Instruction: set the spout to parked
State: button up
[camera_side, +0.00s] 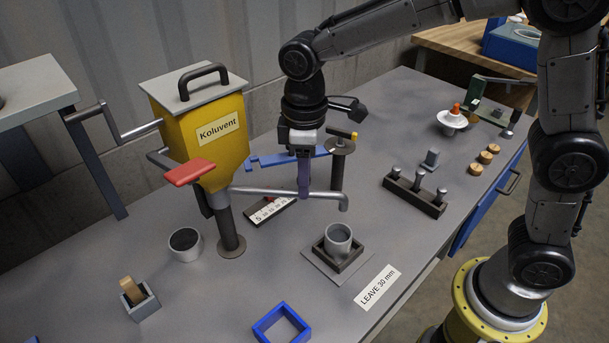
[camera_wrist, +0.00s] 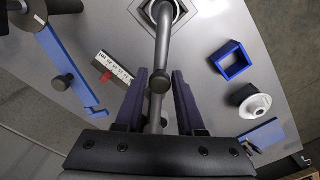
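The spout (camera_side: 275,192) is a long grey tube that runs right from the column under the yellow Koluvent hopper (camera_side: 210,130). Its bent end hangs over a grey cup (camera_side: 338,238) standing in a dark square holder. My gripper (camera_side: 303,190) points down at the spout, between the column and the bent end. In the wrist view the spout (camera_wrist: 163,45) passes between the two purple fingers of my gripper (camera_wrist: 159,77). The fingers are apart, with gaps showing beside the tube. A round knob (camera_wrist: 160,80) shows on the tube between the fingertips.
A scale with a red pointer (camera_side: 270,210) lies behind the spout. A post with a round top (camera_side: 340,147) and blue bar (camera_side: 290,157) stand behind my gripper. A red-handled lever (camera_side: 188,172), empty cup (camera_side: 185,243), blue frame (camera_side: 282,323) and rack of pegs (camera_side: 414,195) surround it.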

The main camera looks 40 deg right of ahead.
grip_shut()
jog(key=shift+r, duration=0.1)
dwell(1.0)
